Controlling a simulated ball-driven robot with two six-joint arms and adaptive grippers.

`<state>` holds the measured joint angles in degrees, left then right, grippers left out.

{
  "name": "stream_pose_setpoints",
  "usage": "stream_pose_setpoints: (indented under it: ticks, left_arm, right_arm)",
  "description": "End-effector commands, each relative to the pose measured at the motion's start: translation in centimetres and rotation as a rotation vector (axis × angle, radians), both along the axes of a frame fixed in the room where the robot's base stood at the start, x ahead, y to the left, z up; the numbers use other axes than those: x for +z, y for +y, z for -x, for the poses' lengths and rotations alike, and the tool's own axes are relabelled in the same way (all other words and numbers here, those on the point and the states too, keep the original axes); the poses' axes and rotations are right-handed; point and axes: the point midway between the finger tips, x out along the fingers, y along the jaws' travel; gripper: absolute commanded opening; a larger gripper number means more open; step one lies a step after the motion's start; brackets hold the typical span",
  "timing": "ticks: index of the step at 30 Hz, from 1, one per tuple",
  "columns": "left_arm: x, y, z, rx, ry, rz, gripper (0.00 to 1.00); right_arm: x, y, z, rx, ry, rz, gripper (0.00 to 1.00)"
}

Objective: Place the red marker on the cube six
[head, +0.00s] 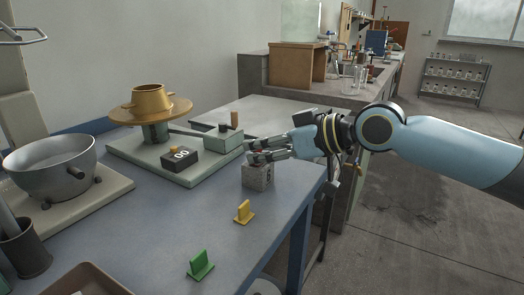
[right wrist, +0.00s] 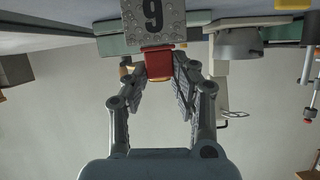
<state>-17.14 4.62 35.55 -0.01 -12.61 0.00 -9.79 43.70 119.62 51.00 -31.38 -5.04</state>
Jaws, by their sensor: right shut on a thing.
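The grey speckled cube (head: 257,178) stands near the bench's right edge. In the right wrist view, which looks upside down, the cube (right wrist: 137,30) shows a dark numeral like a 9, which is a 6 turned over. My right gripper (head: 254,157) reaches in from the right at the cube's top. It is shut on the red marker (right wrist: 159,66), which sits between the fingertips against the cube's top edge. Whether it rests on the cube or hovers just above, I cannot tell. In the head view the fingers mostly hide the marker. My left gripper is not in view.
A yellow marker (head: 244,213) and a green marker (head: 200,266) stand on the blue bench top in front of the cube. A metal bowl (head: 50,170) is farther left.

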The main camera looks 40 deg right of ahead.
Motion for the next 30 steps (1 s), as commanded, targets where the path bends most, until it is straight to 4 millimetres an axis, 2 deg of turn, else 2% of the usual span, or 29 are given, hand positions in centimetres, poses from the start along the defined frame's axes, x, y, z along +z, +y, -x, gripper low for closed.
stream_pose_setpoints:
  ticks: [7,8,13,23,29,30]
  left_arm:
    - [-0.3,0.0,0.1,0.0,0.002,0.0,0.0]
    - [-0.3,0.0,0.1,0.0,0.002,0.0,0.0]
    - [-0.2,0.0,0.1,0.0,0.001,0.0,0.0]
    - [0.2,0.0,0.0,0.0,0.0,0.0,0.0]
    - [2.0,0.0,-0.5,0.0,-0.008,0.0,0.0]
    - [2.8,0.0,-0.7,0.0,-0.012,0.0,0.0]
  right_arm:
    - [-0.3,0.0,0.0,0.0,0.0,0.0,0.12]
    - [-0.4,0.0,0.0,0.0,0.0,0.0,0.26]
    - [-0.2,0.0,0.0,0.0,0.0,0.001,0.48]
    - [0.2,0.0,0.0,-0.001,-0.001,0.001,0.48]
    - [1.4,-1.1,2.3,0.004,0.004,0.009,0.48]
    - [1.9,-1.4,3.0,0.001,0.005,0.01,0.48]
